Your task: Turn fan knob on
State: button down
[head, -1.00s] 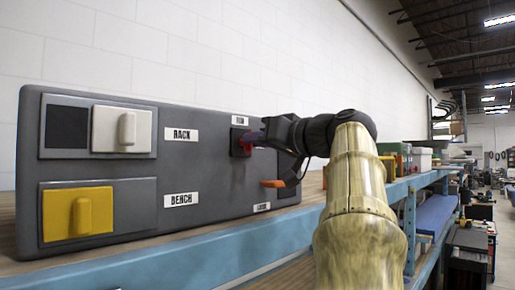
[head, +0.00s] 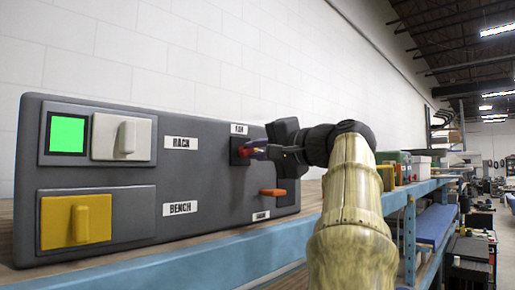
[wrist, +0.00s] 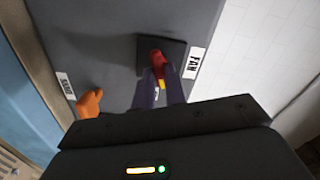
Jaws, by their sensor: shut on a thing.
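The fan knob (wrist: 156,57) is red, on a dark square plate beside the FAN label (wrist: 194,63). In the head view the red knob (head: 243,151) shows below its label on the grey panel (head: 215,180). My gripper (head: 257,151) reaches in from the right with its fingers at the knob. In the wrist view my gripper (wrist: 158,80) is shut on the knob, one finger on each side. The fingers hide part of the knob.
An orange lever (head: 272,192) sticks out below my gripper. White (head: 122,137) and yellow (head: 76,221) switches sit at the panel's left, and a square beside the white one is lit green (head: 67,134). Boxes (head: 405,165) stand on the shelf beyond my arm.

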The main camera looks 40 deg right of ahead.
jog(key=m+p, duration=0.1)
jog(key=m, duration=0.3)
jog(key=shift+f, duration=0.1)
jog(key=shift+m, duration=0.3)
jog(key=c, duration=1.4)
grip_release()
jog(key=shift+d, duration=0.1)
jog(key=shift+c, duration=0.2)
jog(key=shift+s, duration=0.1)
jog(key=s+d+b, duration=0.1)
jog(key=s+b, duration=0.1)
jog(key=s, duration=1.5)
jog(key=shift+s+d+b, duration=0.15)
jog(key=shift+b, duration=0.25)
